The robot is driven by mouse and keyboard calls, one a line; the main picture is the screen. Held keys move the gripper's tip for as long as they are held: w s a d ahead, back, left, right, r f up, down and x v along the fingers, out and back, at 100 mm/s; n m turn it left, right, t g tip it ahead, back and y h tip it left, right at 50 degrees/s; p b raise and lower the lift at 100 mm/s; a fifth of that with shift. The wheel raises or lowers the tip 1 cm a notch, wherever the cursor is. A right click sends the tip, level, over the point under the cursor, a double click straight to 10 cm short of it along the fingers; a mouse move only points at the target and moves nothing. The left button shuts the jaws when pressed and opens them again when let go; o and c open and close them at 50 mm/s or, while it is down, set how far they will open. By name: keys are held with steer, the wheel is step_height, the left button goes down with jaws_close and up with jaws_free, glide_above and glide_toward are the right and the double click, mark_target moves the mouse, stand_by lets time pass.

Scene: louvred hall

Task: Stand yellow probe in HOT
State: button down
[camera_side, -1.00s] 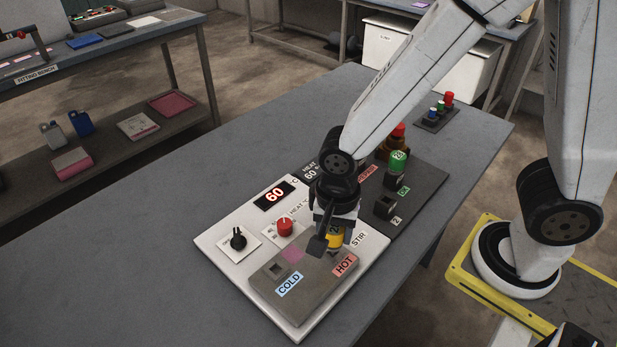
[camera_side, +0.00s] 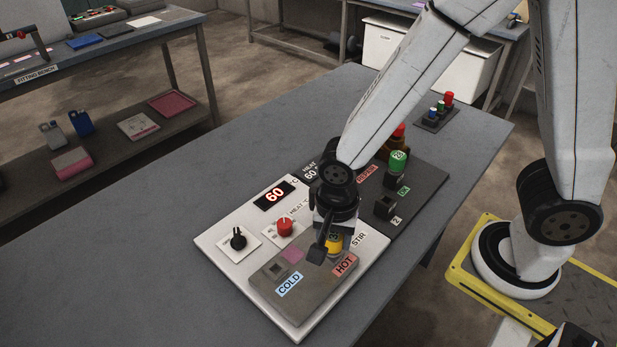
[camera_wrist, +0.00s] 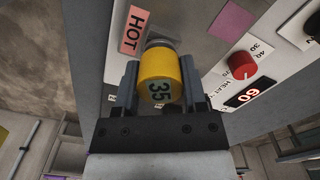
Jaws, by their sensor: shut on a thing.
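The yellow probe (camera_wrist: 160,80), marked 35, is between the fingers of my gripper (camera_wrist: 158,95) in the wrist view. Its far end is at the grey block beside the pink HOT label (camera_wrist: 132,30); whether it is seated in a hole there I cannot tell. In the side view the probe (camera_side: 335,242) shows below my gripper (camera_side: 330,240), partly covered by a finger, next to the HOT label (camera_side: 344,265). The grey block (camera_side: 300,292) also carries a blue COLD label (camera_side: 289,284) with an open square hole near it.
The white panel (camera_side: 220,243) has a red knob (camera_side: 285,227), a black knob (camera_side: 238,239) and a display (camera_side: 274,195) reading 60. Behind is a dark rack (camera_side: 425,190) with a green-topped probe (camera_side: 397,162) and a red-topped brown item. The table's left side is clear.

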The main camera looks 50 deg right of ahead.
steer(key=shift+c, duration=0.3)
jaws_free()
steer(key=shift+r, duration=0.1)
steer(key=shift+r, duration=2.4)
steer(key=shift+r, duration=0.15)
step_height(320, 180, up, 8)
steer(key=shift+f, duration=0.2)
